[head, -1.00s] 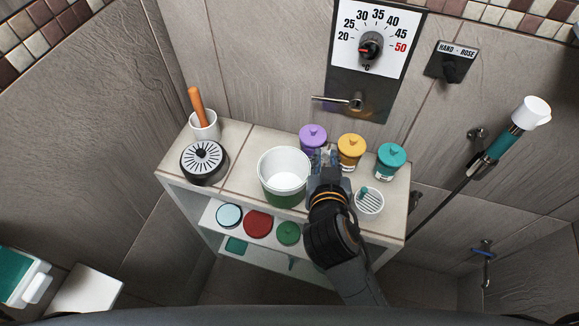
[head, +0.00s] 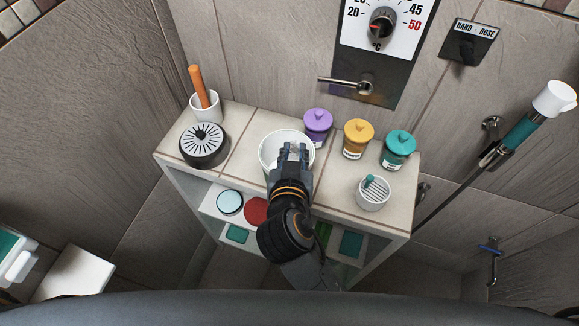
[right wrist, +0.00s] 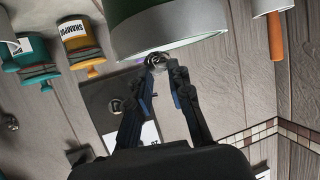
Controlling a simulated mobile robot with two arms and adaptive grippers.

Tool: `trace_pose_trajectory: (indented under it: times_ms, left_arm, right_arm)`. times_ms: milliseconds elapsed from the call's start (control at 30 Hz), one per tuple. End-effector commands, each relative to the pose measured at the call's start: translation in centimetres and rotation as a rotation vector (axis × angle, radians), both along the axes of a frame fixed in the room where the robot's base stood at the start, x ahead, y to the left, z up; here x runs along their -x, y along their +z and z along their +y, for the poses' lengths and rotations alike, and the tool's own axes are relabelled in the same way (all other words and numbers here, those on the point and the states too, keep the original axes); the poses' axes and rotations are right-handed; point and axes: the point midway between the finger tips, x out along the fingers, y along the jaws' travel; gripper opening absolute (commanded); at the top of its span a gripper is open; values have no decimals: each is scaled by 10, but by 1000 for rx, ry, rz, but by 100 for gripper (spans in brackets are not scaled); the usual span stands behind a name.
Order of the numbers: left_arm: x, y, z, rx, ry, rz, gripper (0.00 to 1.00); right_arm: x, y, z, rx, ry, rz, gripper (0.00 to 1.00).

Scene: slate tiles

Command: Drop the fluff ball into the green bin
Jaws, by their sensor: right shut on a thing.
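The green bin (head: 266,152) is a round tub with a white inside and rim. It stands on the shelf top, and its green outside shows in the right wrist view (right wrist: 185,28). My right gripper (head: 293,148) is over the bin's opening in the head view and hides part of it. My left gripper is not in view.
Purple (head: 318,126), yellow (head: 358,139) and teal (head: 398,150) jars stand right of the bin. A striped white cup (head: 373,194) is at front right. A black-topped round pot (head: 203,145) and a white cup (head: 207,107) with an orange handle are left.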

Motion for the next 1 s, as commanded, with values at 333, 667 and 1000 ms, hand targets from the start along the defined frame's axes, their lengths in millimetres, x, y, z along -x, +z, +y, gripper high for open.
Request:
trace_pose_trajectory:
  times_ms: [333, 667, 1000]
  left_arm:
    - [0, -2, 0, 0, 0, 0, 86]
    - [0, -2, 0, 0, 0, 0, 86]
    - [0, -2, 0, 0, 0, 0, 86]
  right_arm:
    - [0, -2, 0, 0, 0, 0, 32]
    - [0, -2, 0, 0, 0, 0, 46]
    - [30, 10, 2, -3, 1, 3, 46]
